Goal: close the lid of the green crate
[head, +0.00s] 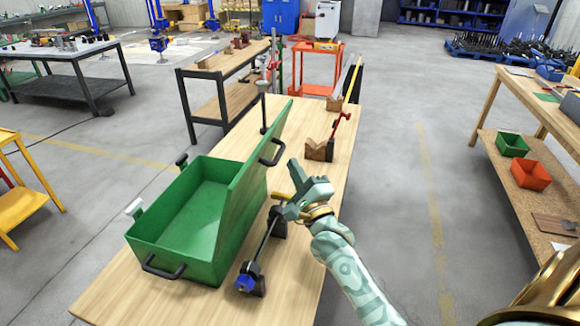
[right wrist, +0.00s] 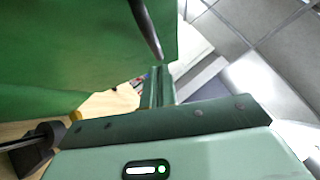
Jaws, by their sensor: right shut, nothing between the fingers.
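The green crate (head: 170,245) stands on the wooden bench, open, with its inside empty. Its green lid (head: 246,185) stands up steeply along the crate's right side; it also fills the upper left of the right wrist view (right wrist: 70,50). A dark handle (head: 270,153) sits at the lid's far end, and a dark curved bar (right wrist: 145,28) shows in the right wrist view. My right gripper (head: 296,170) is shut and empty, just right of the lid, on its outer side. Whether its fingers (right wrist: 158,85) touch the lid I cannot tell. My left gripper is not in view.
A dark bar clamp with a blue end (head: 245,283) lies right of the crate, below my right gripper. A wooden block (head: 319,150) with a red-handled tool stands farther back on the bench (head: 300,280). Another bench with green and orange bins (head: 531,175) stands at the right.

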